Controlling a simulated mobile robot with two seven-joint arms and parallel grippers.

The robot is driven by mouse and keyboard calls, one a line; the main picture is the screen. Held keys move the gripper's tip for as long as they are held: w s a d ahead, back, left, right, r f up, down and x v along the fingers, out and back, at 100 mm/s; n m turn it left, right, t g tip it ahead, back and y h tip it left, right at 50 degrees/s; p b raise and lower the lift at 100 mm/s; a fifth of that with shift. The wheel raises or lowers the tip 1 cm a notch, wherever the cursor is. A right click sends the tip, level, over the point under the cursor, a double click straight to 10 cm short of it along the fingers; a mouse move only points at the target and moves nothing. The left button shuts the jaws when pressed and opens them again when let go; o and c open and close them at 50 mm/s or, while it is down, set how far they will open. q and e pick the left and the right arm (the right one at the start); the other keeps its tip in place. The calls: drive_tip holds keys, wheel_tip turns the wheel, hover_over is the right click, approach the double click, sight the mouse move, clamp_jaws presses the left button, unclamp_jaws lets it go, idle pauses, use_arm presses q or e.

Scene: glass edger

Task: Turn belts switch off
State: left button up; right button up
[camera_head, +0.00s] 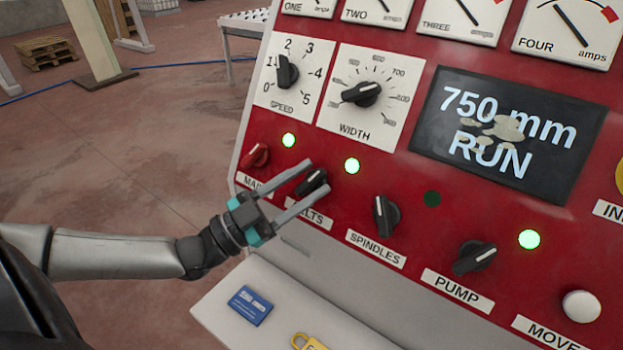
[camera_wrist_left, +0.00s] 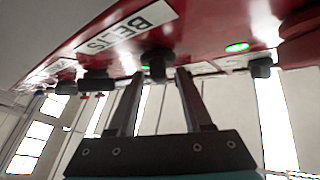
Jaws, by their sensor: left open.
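The belts switch (camera_head: 313,182) is a black rotary knob above the BELTS label on the red panel, turned to a slant, with a lit green lamp (camera_head: 352,166) above it. My left gripper (camera_head: 307,181) is open, its two fingers reaching toward the panel on either side of the belts knob in the head view. In the left wrist view the belts knob (camera_wrist_left: 158,60) shows between and just beyond the fingertips; whether they touch it I cannot tell. The BELTS label (camera_wrist_left: 128,27) shows there too. My right gripper is not in view.
The red main switch (camera_head: 255,156) is close on the left; the spindles switch (camera_head: 386,215) and pump switch (camera_head: 474,257) are on the right. Speed and width dials sit above. The display (camera_head: 506,133) reads 750 mm RUN. A blue card (camera_head: 250,306) and yellow padlock (camera_head: 309,342) lie on the ledge below.

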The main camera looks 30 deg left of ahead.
use_arm(q)
drive_tip(key=shift+w+d+r, duration=0.25)
drive_tip(key=shift+w+d, duration=0.05)
drive_tip(key=shift+w, duration=0.25)
clamp_jaws()
idle(0.4)
